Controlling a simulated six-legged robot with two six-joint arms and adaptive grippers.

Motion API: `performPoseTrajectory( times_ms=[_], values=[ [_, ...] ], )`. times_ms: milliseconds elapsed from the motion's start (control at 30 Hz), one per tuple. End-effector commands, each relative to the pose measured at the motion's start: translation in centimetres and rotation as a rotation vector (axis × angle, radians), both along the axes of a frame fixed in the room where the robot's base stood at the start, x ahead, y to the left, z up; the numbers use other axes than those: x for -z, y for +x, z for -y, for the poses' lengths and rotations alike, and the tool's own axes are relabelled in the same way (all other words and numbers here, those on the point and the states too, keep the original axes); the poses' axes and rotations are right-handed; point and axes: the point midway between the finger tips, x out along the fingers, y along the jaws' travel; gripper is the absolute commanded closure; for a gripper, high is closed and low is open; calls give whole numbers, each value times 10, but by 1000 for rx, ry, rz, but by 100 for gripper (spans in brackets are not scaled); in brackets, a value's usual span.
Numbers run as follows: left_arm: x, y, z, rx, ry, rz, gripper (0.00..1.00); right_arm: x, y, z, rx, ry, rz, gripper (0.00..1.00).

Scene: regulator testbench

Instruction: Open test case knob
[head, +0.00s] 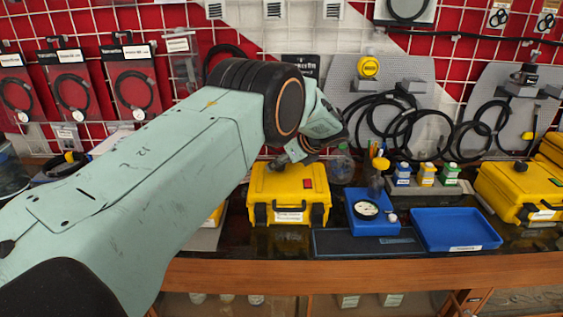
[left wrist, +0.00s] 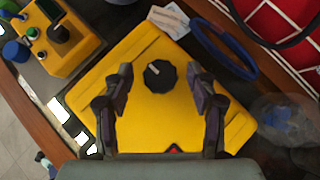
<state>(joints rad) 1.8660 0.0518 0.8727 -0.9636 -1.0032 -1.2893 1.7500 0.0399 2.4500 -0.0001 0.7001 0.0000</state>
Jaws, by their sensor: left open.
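A yellow test case (head: 290,190) stands on the bench with black latches and a red switch (head: 308,184) on its top. In the left wrist view the case (left wrist: 140,50) fills the middle, and a black round knob (left wrist: 159,74) with a pale pointer mark sits on its top. In the head view my left gripper (head: 287,158) is low over the case and hides the knob. My right gripper is not in view.
A blue stand with a round gauge (head: 367,209) and a blue tray (head: 455,230) lie right of the case. Small bottles (head: 426,173) and another yellow case (head: 520,192) stand further right. A clear bottle (head: 341,165) stands close behind the case.

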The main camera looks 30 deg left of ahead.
Motion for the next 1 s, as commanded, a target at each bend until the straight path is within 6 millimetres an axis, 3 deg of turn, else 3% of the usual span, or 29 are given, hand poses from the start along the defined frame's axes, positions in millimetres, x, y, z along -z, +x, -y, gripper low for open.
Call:
performPoseTrajectory(
  times_ms=[267, 700, 1000],
  values=[
    [-9, 0, 8, 1, -1, 3, 42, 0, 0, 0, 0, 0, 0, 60],
    [-69, -14, 66, 3, 2, 2, 42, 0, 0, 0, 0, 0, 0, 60],
    [-85, -19, 83, 1, 1, 0, 42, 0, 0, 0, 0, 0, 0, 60]
  ],
)
